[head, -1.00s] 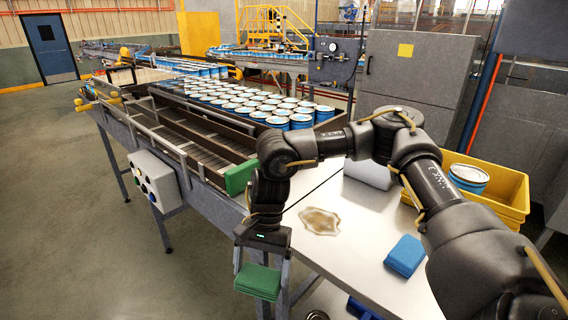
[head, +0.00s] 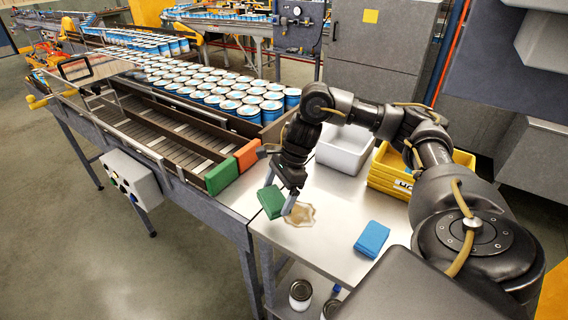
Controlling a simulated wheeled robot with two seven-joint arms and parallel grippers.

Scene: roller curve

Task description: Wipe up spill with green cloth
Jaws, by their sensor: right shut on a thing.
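The brown spill (head: 300,215) lies on the white table top (head: 345,255), its left part hidden behind my right gripper. My right gripper (head: 279,204) is shut on the folded green cloth (head: 271,201). The cloth is at the spill's left side, near the table's left edge; I cannot tell whether it touches the table. My left gripper is not in view.
A folded blue cloth (head: 371,239) lies right of the spill. A white bin (head: 343,150) and a yellow crate (head: 392,172) stand at the back. Cans (head: 300,294) sit below.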

